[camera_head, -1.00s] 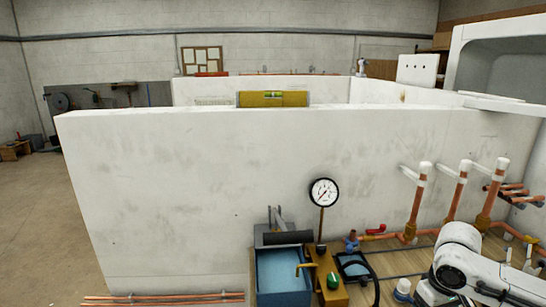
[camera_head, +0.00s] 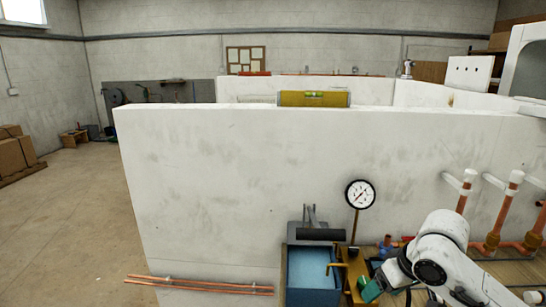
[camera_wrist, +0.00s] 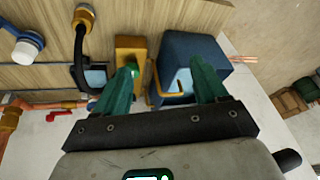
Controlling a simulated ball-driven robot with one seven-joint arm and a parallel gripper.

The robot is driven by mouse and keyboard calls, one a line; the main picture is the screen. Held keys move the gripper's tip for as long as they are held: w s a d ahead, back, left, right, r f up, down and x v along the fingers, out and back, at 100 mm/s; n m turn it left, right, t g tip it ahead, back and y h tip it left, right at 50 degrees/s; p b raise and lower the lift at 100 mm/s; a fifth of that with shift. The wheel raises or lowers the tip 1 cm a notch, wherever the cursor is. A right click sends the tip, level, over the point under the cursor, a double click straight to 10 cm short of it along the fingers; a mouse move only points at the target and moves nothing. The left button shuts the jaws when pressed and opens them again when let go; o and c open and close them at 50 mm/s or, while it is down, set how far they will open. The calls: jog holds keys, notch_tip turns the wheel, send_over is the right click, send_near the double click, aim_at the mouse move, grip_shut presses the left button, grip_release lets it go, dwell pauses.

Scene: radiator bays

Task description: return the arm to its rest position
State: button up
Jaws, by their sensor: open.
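My gripper (camera_wrist: 163,78) shows in the wrist view with its two green fingers spread apart and nothing between their tips. In the head view, my white arm bends at the lower right and its green fingertip area (camera_head: 370,290) is near the pump, partly cut off below. The wrist view looks down over a blue pump tank (camera_wrist: 196,55) and a yellow block (camera_wrist: 130,48) with a green knob. The tank also shows in the head view (camera_head: 311,270). I cannot tell the exact gap between the fingers and the block.
A pressure gauge (camera_head: 360,194) stands beside the tank. A white wall (camera_head: 250,180) with a spirit level (camera_head: 313,98) on top stands behind. Copper pipes (camera_head: 500,225) rise at the right. More copper tubes (camera_head: 198,285) run along the lower left. The floor (camera_head: 70,230) at far left is open.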

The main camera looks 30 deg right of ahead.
jog(key=w+a+r+n+t+y, duration=0.1)
jog(key=w+a+r+t, duration=0.1)
jog(key=w+a, duration=0.35)
jog(key=w+a+r+t+y, duration=0.1)
jog(key=w+a, duration=0.1)
jog(key=a, duration=0.7)
jog(key=s+a+f+y, duration=0.1)
jog(key=s+a+f, duration=0.25)
jog(key=a, duration=0.25)
jog(key=s+f+g+h, duration=0.2)
jog(key=s+f+g, duration=0.3)
jog(key=s+f, duration=1.1)
jog(key=s, duration=0.4)
jog(key=shift+s+a+f, duration=0.2)
jog(key=shift+a+f, duration=0.05)
jog(key=s+d, duration=0.1)
jog(key=s, duration=0.1)
jog(key=s+d+f+g+h, duration=0.1)
jog(key=s, duration=0.1)
jog(key=s+d+h, duration=0.1)
jog(key=s, duration=0.1)
jog(key=shift+s+d+f, duration=0.2)
jog(key=shift+d+f, duration=0.1)
jog(key=shift+d, duration=0.1)
jog(key=shift+c, duration=0.2)
